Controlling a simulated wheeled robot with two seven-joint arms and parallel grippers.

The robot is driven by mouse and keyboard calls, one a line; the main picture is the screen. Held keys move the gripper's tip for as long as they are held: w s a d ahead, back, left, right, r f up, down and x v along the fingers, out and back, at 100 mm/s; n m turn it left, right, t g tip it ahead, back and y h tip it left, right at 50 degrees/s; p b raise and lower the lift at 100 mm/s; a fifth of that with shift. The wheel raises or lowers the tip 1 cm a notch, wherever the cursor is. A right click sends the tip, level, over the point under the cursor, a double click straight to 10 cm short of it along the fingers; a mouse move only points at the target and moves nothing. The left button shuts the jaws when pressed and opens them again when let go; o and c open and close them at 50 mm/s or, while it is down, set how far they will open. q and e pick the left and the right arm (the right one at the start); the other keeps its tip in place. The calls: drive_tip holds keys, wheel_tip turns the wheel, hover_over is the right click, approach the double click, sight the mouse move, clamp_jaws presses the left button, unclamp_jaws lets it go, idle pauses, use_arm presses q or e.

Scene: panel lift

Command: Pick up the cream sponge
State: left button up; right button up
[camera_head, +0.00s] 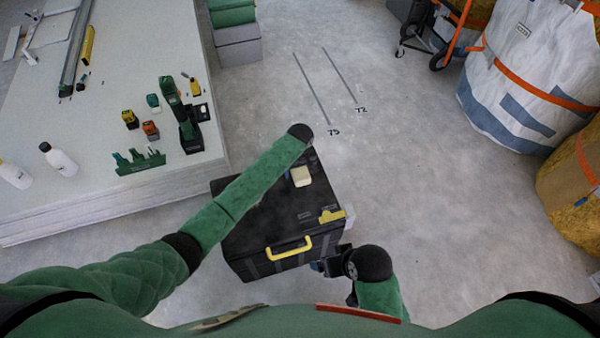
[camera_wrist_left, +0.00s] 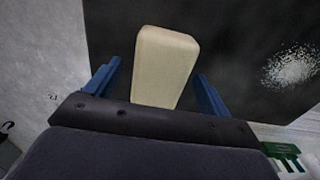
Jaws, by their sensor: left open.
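The cream sponge (camera_head: 301,176) is a small pale block on the lid of a black case (camera_head: 262,215). In the left wrist view the sponge (camera_wrist_left: 165,65) shows large, its near end hidden by the gripper body. My left gripper (camera_wrist_left: 159,72) is open, with one blue finger on each side of the sponge in the picture and a gap at both. I cannot tell whether the fingers are down at its height.
The case has a yellow handle (camera_head: 289,249) and a yellow patch (camera_head: 331,215) on its lid. A pale stack of boards (camera_head: 120,190) at left holds tools and bottles.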

sight(300, 170)
use_arm(q)
drive_tip(key=shift+f, duration=0.3)
drive_tip(key=c, duration=1.1)
drive_tip(key=shift+o, duration=0.2)
wheel_tip(300, 170, up, 4)
drive_tip(key=shift+r, duration=0.2)
drive_tip(key=s+d+r, duration=0.2)
drive_tip(key=s+r, duration=0.4)
drive_tip(key=s, duration=0.5)
drive_tip(key=shift+s+r+b, duration=0.25)
drive_tip(key=shift+r+b, duration=0.05)
drive_tip(key=shift+r, duration=0.05)
drive_tip(key=shift+d, duration=0.1)
